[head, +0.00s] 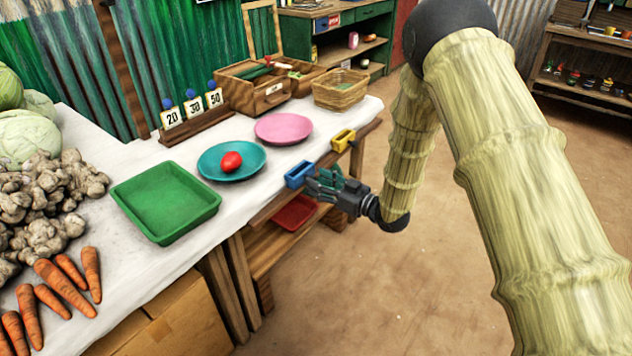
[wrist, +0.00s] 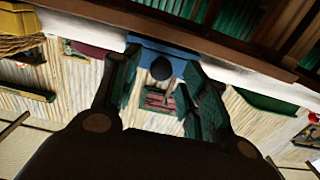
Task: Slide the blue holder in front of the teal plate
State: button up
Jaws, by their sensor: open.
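The blue holder (head: 298,174) sits at the front edge of the white-topped table, to the right of the teal plate (head: 210,174) and nearer the edge. A red tomato (head: 231,161) lies on the plate. My gripper (head: 318,182) is open right beside the blue holder, on its front right side. In the wrist view the blue holder (wrist: 178,62) shows between and beyond the open fingers (wrist: 160,88), with a dark round knob (wrist: 161,68) on it. I cannot tell whether the fingers touch it. The teal plate cannot be made out in the wrist view.
A yellow holder (head: 343,140) sits on the same edge to the right. A pink plate (head: 284,128) lies behind the blue holder. A green tray (head: 166,201) stands left of the teal plate. The edge strip before the teal plate is clear.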

jog(key=shift+x, duration=0.85)
grip_shut()
jog(key=shift+s, duration=0.15)
